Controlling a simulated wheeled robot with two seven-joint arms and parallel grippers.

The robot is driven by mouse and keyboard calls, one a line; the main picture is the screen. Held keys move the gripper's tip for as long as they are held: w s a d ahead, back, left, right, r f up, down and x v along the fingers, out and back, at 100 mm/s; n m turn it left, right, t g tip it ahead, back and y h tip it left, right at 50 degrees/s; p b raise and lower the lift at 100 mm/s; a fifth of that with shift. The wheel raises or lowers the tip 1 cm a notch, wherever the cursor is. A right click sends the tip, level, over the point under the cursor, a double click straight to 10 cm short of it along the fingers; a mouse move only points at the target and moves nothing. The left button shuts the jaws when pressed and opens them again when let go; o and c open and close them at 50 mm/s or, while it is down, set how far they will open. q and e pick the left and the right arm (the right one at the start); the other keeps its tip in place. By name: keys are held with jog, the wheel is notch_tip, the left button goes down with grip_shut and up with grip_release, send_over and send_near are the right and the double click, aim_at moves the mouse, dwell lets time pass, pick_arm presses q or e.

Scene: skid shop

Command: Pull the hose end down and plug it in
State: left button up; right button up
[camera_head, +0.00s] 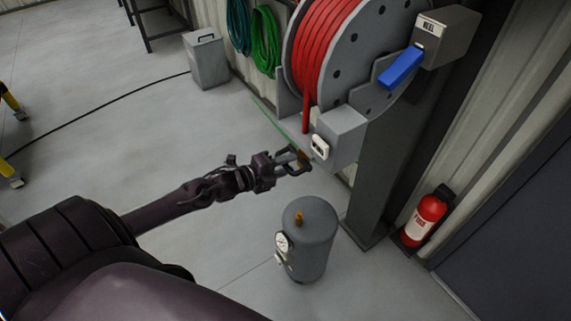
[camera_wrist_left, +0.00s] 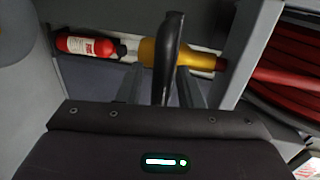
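The red hose (camera_head: 305,113) hangs down from the reel. Its yellow hose end (camera_wrist_left: 205,53) lies across the fingers in the left wrist view, with red hose running off to the right. My left gripper (camera_head: 300,162) is at the hose end, just below the reel. A dark finger crosses in front of the yellow part in the left wrist view; I cannot tell whether the fingers are clamped on it. A grey tank (camera_head: 315,250) with a gauge and a brass fitting (camera_head: 298,217) on top stands on the floor below the gripper. My right gripper is not in view.
The reel (camera_head: 372,50) is mounted on a grey post (camera_head: 380,180), with a blue lever (camera_head: 400,68) and a grey box (camera_head: 340,137). A red extinguisher (camera_head: 425,217) stands right of the post. A grey container (camera_head: 206,62) stands at the back. Floor left of the tank is clear.

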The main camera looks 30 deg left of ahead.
pick_arm(q)
grip_shut()
jog(key=shift+f, duration=0.1)
notch_tip(320, 180, down, 30)
jog(key=b, duration=2.3)
jog(key=shift+s+b, duration=0.15)
jog(key=shift+b, duration=0.25)
jog(key=shift+r, duration=0.2)
grip_release()
jog(key=shift+r, duration=0.1)
